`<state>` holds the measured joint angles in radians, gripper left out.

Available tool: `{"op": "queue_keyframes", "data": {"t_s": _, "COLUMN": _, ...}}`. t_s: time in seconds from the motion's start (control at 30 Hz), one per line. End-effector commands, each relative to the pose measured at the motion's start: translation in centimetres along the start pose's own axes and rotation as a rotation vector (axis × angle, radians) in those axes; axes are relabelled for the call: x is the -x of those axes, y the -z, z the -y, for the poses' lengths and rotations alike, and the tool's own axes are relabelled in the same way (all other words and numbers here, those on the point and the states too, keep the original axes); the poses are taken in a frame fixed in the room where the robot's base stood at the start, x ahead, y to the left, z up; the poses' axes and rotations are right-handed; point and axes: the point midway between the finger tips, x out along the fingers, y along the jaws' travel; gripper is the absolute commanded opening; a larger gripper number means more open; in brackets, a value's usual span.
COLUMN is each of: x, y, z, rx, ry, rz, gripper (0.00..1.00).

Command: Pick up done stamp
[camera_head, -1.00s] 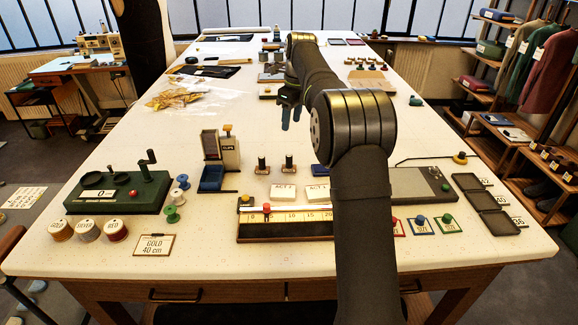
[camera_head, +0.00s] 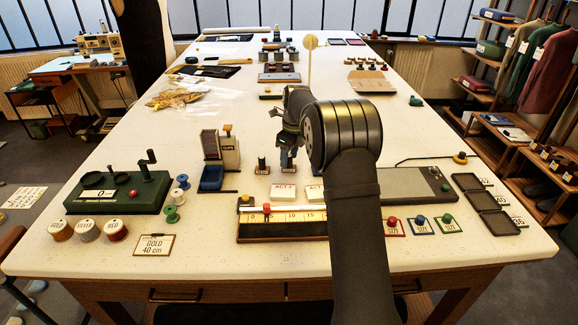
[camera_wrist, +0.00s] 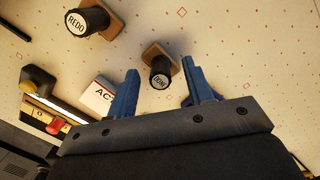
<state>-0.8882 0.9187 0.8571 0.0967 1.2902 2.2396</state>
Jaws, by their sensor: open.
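The done stamp (camera_wrist: 160,72) has a dark round handle with a white label on top and a brown base. In the wrist view it stands upright, framed between the two blue fingertips of my gripper (camera_wrist: 161,68). A gap shows on both sides, so my gripper is open and empty. In the head view my gripper (camera_head: 288,166) points down over the right-hand stamp's place and mostly hides that stamp. How far the fingertips are above its base I cannot tell.
The redo stamp (camera_wrist: 88,22) stands close by, left of the done stamp; it also shows in the head view (camera_head: 262,166). A white ACT card (camera_wrist: 99,95) and the ruler board (camera_head: 285,229) lie nearer the front. The stapler-like device (camera_head: 228,154) stands to the left.

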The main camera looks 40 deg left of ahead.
Motion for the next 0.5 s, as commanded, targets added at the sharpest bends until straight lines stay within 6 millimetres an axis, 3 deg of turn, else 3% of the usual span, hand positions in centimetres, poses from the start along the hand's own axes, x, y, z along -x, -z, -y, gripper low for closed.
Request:
{"op": "queue_keyframes", "data": {"t_s": 0.27, "x": -0.53, "y": -0.02, "z": -0.01, "rx": 0.001, "ry": 0.001, "rz": 0.001, "gripper": 0.45}}
{"op": "queue_keyframes", "data": {"t_s": 0.5, "x": -0.52, "y": -0.02, "z": -0.01, "rx": 0.001, "ry": 0.001, "rz": 0.001, "gripper": 0.00}}
